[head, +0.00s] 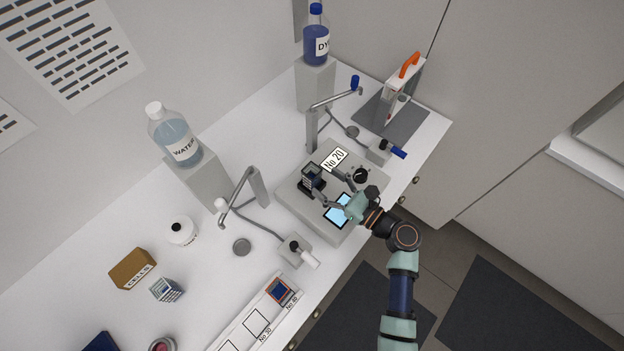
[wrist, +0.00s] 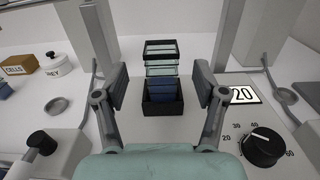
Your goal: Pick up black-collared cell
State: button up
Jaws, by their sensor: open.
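The black-collared cell (wrist: 161,70) is a clear, square-sided vessel with a black band at its top and blue in its lower part. It stands upright in a black holder (wrist: 163,106) on the grey instrument (head: 318,219). In the head view the cell (head: 313,172) shows small, at the instrument's back left. My gripper (wrist: 161,84) is open, with one finger on each side of the cell. Gaps show between both fingers and the cell. My gripper (head: 328,190) also shows over the instrument in the head view.
The instrument has a black dial (wrist: 264,146), a "No 20" card (head: 334,159) and a lit screen (head: 337,211). Metal spouts (head: 257,187) stand to either side. A water bottle (head: 175,134) and a dye bottle (head: 316,37) stand on blocks behind. A numbered strip (head: 238,331) lies front left.

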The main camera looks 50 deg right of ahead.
aim_at(318, 176)
jog(key=w, duration=0.6)
jog(key=shift+a+f+b, duration=0.1)
jog(key=shift+f+b, duration=0.05)
jog(key=shift+b, duration=0.2)
grip_shut()
notch_tip(318, 176, up, 20)
jog(key=p, duration=0.5)
jog(key=shift+p, duration=0.35)
